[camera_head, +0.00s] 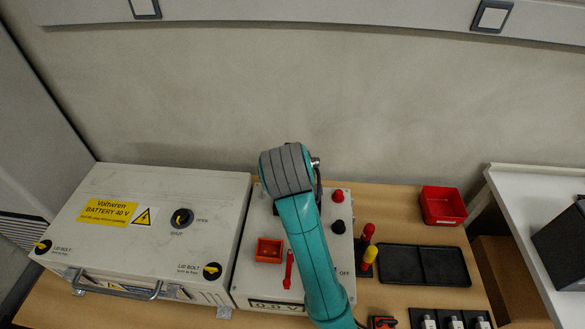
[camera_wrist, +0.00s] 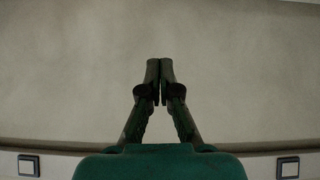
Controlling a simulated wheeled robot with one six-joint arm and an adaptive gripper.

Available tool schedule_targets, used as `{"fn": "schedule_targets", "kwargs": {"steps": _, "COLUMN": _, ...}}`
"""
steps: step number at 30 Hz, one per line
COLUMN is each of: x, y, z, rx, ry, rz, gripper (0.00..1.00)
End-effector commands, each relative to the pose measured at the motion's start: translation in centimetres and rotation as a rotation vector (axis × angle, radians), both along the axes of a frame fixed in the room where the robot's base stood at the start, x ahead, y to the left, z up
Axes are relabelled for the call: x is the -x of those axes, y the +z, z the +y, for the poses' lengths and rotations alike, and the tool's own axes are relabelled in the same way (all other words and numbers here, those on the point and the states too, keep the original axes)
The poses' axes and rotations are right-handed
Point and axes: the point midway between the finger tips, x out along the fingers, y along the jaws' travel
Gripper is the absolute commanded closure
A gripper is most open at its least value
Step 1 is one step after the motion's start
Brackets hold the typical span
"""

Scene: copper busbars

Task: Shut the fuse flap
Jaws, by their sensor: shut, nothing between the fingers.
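In the head view a small orange-red square housing (camera_head: 269,250) sits on the pale top of the control box (camera_head: 250,283). A narrow upright red piece (camera_head: 288,270) stands just right of it; it may be the fuse flap swung open, but I cannot tell for sure. My teal arm crosses the right part of the box and hides some of its top. My gripper (camera_wrist: 160,70) shows in the wrist view, shut and empty, with its fingertips together against a view of bare wall. It is hidden in the head view, and neither housing nor flap shows in the wrist view.
A battery case (camera_head: 150,225) with a front handle stands left of the control box. Right of it are red and yellow-handled tools (camera_head: 369,250), a black tray (camera_head: 424,265), a red bin (camera_head: 442,206) and black sockets (camera_head: 450,319). Red and black knobs (camera_head: 338,227) rise from the box.

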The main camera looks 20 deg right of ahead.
Motion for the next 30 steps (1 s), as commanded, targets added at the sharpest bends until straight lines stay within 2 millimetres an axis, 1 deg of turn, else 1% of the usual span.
{"fn": "schedule_targets", "kwargs": {"steps": 1, "x": -0.5, "y": -0.7, "z": -0.3, "rx": 0.000, "ry": -0.001, "rz": 0.005, "gripper": 1.00}}
{"fn": "schedule_targets", "kwargs": {"steps": 13, "x": -5.4, "y": -5.9, "z": -2.4, "rx": 0.000, "ry": 0.001, "rz": 0.005, "gripper": 1.00}}
{"fn": "schedule_targets", "kwargs": {"steps": 15, "x": -4.6, "y": -7.0, "z": -2.0, "rx": 0.000, "ry": 0.003, "rz": 0.005, "gripper": 1.00}}
{"fn": "schedule_targets", "kwargs": {"steps": 21, "x": -3.6, "y": -8.6, "z": -1.7, "rx": -0.001, "ry": 0.003, "rz": 0.002, "gripper": 1.00}}
{"fn": "schedule_targets", "kwargs": {"steps": 25, "x": -3.3, "y": -9.1, "z": -1.6, "rx": -0.001, "ry": 0.003, "rz": 0.002, "gripper": 1.00}}
{"fn": "schedule_targets", "kwargs": {"steps": 30, "x": -3.3, "y": -9.1, "z": -1.6, "rx": 0.000, "ry": 0.003, "rz": 0.001, "gripper": 1.00}}
